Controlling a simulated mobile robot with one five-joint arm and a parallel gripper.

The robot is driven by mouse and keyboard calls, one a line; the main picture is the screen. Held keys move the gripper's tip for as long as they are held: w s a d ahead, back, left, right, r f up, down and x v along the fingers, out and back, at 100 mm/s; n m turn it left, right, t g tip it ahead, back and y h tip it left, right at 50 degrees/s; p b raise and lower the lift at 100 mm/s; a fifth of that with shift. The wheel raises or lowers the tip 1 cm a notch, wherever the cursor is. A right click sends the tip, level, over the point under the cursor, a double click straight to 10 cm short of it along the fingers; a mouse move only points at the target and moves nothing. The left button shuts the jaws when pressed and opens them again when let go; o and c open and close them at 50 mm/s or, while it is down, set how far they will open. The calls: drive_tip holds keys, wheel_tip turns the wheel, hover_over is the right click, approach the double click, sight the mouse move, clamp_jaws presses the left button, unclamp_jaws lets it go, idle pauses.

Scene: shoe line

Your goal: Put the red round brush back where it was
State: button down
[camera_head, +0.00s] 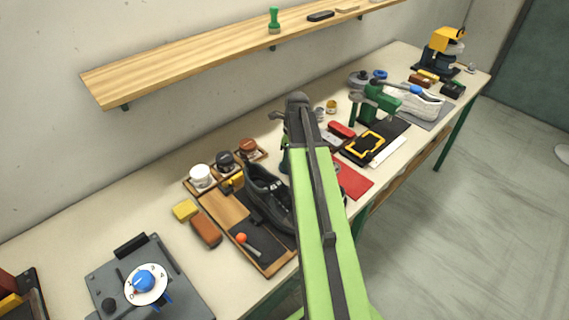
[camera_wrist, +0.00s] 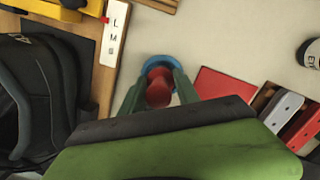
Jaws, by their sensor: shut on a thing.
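In the wrist view my gripper (camera_wrist: 158,92) has its green fingers closed on the red round brush (camera_wrist: 158,88), seen from above. A blue ring (camera_wrist: 160,61) shows around the brush's far side; I cannot tell whether it is part of the brush or lies on the table. The brush is over the pale tabletop, between the black shoe (camera_wrist: 35,95) and a red mat (camera_wrist: 223,83). I cannot tell whether it touches the table. In the head view my arm hides the brush and most of my gripper.
A white L-M-S strip (camera_wrist: 115,35) is left of the brush. A holder with white and red pieces (camera_wrist: 290,115) is at right, a jar (camera_wrist: 312,54) above it. In the head view a wall shelf (camera_head: 200,57) overhangs the workbench (camera_head: 110,205). Bare table surrounds the brush's far side.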

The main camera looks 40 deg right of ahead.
drive_tip(key=shift+f, duration=0.2)
drive_tip(key=c, duration=0.9)
unclamp_jaws()
drive_tip(key=shift+r, duration=0.1)
drive_tip(key=shift+r, duration=0.1)
drive_tip(key=r+p, duration=0.8)
drive_tip(key=d+r+p, duration=0.1)
drive_tip(key=r+p, duration=0.3)
drive_tip(key=shift+s+r, duration=0.1)
drive_tip(key=shift+s, duration=0.3)
